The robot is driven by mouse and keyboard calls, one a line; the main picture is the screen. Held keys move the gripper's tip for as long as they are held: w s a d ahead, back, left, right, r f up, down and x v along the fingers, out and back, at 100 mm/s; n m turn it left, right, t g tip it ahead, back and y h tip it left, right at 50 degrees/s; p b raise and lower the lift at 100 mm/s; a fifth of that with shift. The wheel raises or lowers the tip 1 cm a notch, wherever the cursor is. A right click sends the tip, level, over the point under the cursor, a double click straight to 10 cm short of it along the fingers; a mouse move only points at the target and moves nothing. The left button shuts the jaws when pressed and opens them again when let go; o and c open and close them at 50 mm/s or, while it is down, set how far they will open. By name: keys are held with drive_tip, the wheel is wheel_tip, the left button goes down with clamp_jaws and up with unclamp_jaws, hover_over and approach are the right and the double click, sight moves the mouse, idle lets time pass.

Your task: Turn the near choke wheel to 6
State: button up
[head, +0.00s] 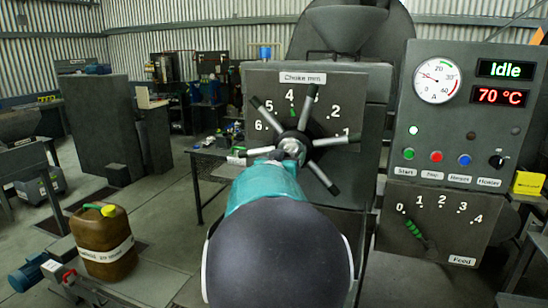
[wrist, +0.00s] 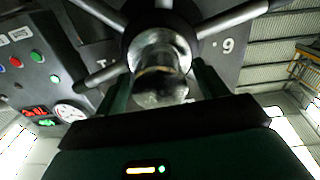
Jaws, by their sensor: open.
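The choke wheel (head: 292,147) has a bright hub and several dark-tipped spokes. It stands before a grey panel labelled "Choke mm" (head: 302,78) with numbers 1 to 6. A green mark (head: 293,111) shows just below the 4. One spoke points up between 4 and 3. In the wrist view the wheel's shiny hub (wrist: 160,62) lies between the two dark fingers of my gripper (wrist: 163,82), with a gap visible at the sides. My gripper is open; I cannot tell whether it touches the hub. In the head view my arm hides the fingers. The 6 (wrist: 228,46) appears upside down.
To the right stands a control panel (head: 463,130) with a gauge, an "Idle" display and buttons. A brown jerrycan (head: 103,245) stands at lower left.

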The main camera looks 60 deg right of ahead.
drive_tip(key=shift+d, duration=0.3)
drive_tip(key=c, duration=1.4)
